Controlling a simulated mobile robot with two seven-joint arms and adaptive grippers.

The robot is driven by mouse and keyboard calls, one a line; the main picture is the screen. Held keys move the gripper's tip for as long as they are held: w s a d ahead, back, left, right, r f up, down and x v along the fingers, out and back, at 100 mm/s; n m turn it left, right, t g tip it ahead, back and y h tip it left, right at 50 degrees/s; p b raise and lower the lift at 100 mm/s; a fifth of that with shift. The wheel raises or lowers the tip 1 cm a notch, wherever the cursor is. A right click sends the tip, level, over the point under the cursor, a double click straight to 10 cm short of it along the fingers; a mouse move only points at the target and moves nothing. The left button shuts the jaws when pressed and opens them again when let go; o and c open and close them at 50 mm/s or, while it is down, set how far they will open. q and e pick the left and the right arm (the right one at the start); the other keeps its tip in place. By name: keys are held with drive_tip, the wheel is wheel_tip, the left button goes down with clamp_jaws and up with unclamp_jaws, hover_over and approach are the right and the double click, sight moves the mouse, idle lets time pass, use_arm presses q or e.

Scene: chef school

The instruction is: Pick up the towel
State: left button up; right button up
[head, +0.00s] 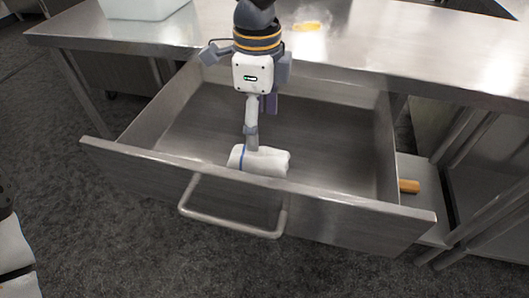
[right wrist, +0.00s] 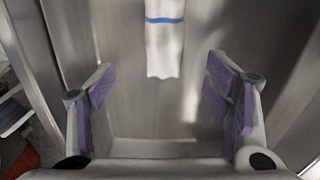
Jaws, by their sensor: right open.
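The towel (head: 270,162) is a white roll with a blue stripe. It lies on the floor of an open metal drawer (head: 330,195), close to the front panel. My right gripper (head: 260,122) reaches down into the drawer, and one finger overlaps the towel in the head view. In the right wrist view my right gripper (right wrist: 160,66) is open, with purple pads on both sides and nothing clamped. There the towel (right wrist: 165,45) shows at the top, in line with the gap between the fingers. I cannot tell whether a finger touches it. My left gripper is not in view.
The drawer's side walls and front panel, with its bar handle (head: 235,229), surround the gripper. An orange-brown object (head: 409,186) sits on the lower shelf at right.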

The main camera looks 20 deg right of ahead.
sight(258, 152)
drive_tip(key=f, duration=0.9)
drive_tip(key=shift+w+f+b, duration=0.35)
drive_tip(key=shift+w, duration=0.05)
drive_tip(key=c, duration=1.3)
